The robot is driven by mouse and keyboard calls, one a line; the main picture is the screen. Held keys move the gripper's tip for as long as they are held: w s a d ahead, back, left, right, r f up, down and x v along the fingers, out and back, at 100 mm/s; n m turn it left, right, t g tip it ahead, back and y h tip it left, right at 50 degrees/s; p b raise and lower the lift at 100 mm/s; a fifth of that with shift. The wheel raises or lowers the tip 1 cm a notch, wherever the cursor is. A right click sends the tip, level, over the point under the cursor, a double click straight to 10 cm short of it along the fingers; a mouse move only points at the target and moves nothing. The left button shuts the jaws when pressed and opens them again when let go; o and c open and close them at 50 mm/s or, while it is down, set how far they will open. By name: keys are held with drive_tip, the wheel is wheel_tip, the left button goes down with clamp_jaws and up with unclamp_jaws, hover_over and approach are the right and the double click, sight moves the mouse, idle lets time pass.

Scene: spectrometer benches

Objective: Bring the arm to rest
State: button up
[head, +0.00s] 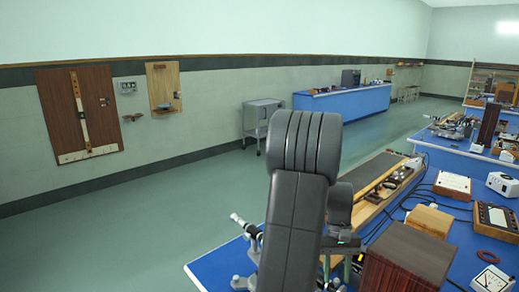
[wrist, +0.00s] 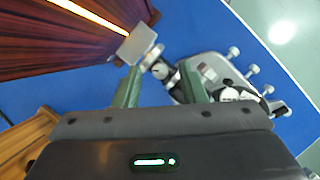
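My arm (head: 293,215) stands folded large in the middle of the head view and hides part of the near blue bench. Just beyond the fingertips is a grey metal instrument (wrist: 215,72) with knobs, probably a spectrometer. A small pale plate (wrist: 136,44) sits close to the left fingertip; I cannot tell whether they touch. In the head view parts of the instrument (head: 246,227) show left of my arm.
The near blue bench (head: 205,272) carries a dark wooden box (head: 408,258), a long wooden rail apparatus (head: 375,178), meters and cables close to my arm's right. A grey trolley (head: 262,118) and another blue bench (head: 345,103) stand along the wall. The floor at left is clear.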

drive_tip(key=b+v, duration=0.1)
drive_tip(key=v, duration=1.3)
drive_tip(key=p+x, duration=0.1)
drive_tip(key=x, duration=1.2)
drive_tip(key=shift+s+f, duration=0.2)
drive_tip(key=shift+f, duration=0.1)
drive_tip(key=shift+f+n+b, duration=0.3)
drive_tip(key=shift+n, duration=0.1)
drive_tip(key=n+b, duration=0.1)
drive_tip(key=n+h+b, duration=0.1)
drive_tip(key=n, duration=0.1)
drive_tip(key=n+h+b, duration=0.1)
drive_tip(key=n, duration=0.1)
drive_tip(key=shift+a+t, duration=0.25)
drive_tip(key=shift+t, duration=0.15)
drive_tip(key=n+h+b, duration=0.1)
drive_tip(key=n, duration=0.1)
drive_tip(key=n+t+b, duration=0.1)
drive_tip(key=n+b, duration=0.1)
drive_tip(key=n, duration=0.1)
drive_tip(key=shift+s+a+h, duration=0.15)
drive_tip(key=shift+s+h, duration=0.05)
drive_tip(key=shift+h, duration=0.2)
drive_tip(key=shift+a+r+n+b, duration=0.1)
drive_tip(key=shift+r+n+b, duration=0.1)
drive_tip(key=shift+n+b, duration=0.35)
drive_tip(key=v, duration=0.8)
drive_tip(key=shift+r+p, duration=0.3)
drive_tip(key=shift+p, duration=0.1)
drive_tip(key=shift+s+a, duration=0.1)
